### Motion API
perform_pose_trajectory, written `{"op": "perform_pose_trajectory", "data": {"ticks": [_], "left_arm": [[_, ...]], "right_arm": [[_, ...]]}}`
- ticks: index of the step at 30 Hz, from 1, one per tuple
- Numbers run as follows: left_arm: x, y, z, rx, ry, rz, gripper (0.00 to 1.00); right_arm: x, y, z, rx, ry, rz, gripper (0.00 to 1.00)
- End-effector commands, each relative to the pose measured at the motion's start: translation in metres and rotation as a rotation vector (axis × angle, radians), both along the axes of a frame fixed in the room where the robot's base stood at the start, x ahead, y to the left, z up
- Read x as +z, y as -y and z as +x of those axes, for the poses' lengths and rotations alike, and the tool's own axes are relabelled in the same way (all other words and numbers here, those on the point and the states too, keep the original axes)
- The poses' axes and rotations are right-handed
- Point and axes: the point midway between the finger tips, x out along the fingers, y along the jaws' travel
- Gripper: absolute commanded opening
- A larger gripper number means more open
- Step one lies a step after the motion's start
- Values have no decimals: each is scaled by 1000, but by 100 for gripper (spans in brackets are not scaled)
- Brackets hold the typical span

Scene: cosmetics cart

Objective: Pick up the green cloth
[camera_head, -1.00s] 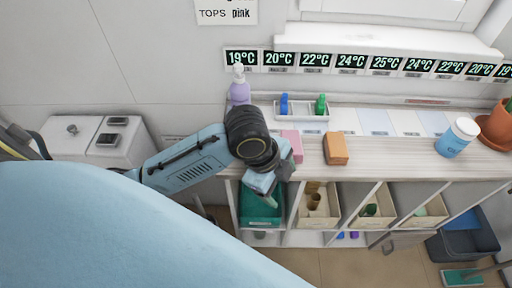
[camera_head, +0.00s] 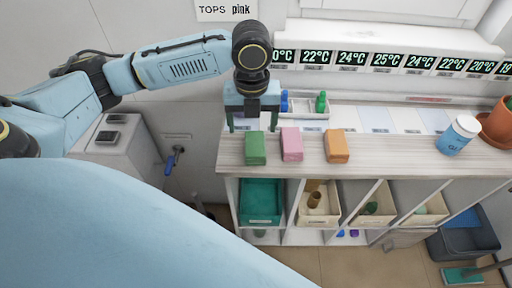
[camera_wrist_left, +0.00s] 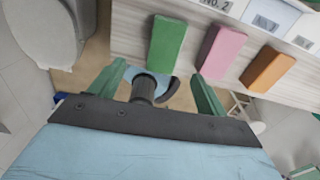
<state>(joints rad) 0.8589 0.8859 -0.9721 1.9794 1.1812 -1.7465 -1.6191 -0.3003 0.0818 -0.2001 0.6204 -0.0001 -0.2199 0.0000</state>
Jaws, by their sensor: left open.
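The green cloth (camera_head: 255,148), a small folded block, lies near the front edge of the counter, leftmost of three. It also shows at the top of the left wrist view (camera_wrist_left: 167,43). My left gripper (camera_head: 252,125) is open and empty. It points down, and in the head view its fingers straddle the space just above the cloth in the picture. In the left wrist view the cloth shows ahead of the open fingers (camera_wrist_left: 157,75), not between them. My right gripper is not in view.
A pink cloth (camera_head: 292,145) and an orange cloth (camera_head: 337,147) lie in a row to the right of the green one. A tray (camera_head: 308,120) with blue and green bottles stands behind. Bins (camera_head: 262,222) fill the shelf below.

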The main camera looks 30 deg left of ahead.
Motion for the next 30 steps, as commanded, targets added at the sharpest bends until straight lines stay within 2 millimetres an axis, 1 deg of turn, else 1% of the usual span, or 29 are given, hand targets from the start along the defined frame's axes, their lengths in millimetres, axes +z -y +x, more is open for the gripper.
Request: {"op": "perform_pose_trajectory", "data": {"ticks": [1,3,6,11,17,21,24,29,30], "left_arm": [[-12,0,-1,1,-2,0,76],[-23,0,0,1,-2,-1,76],[-35,1,0,0,1,-1,76],[-44,1,2,0,1,-2,76],[-72,4,10,1,1,-1,76],[-88,3,10,1,1,0,76],[-92,3,10,1,4,0,76],[-92,3,10,0,4,0,76],[-92,3,10,0,4,0,75]], "right_arm": [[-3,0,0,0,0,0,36],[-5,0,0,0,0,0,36],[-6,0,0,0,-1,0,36],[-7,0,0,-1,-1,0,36],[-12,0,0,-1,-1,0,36],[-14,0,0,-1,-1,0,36],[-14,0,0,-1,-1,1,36],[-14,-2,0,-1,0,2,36],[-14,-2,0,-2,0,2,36]]}}
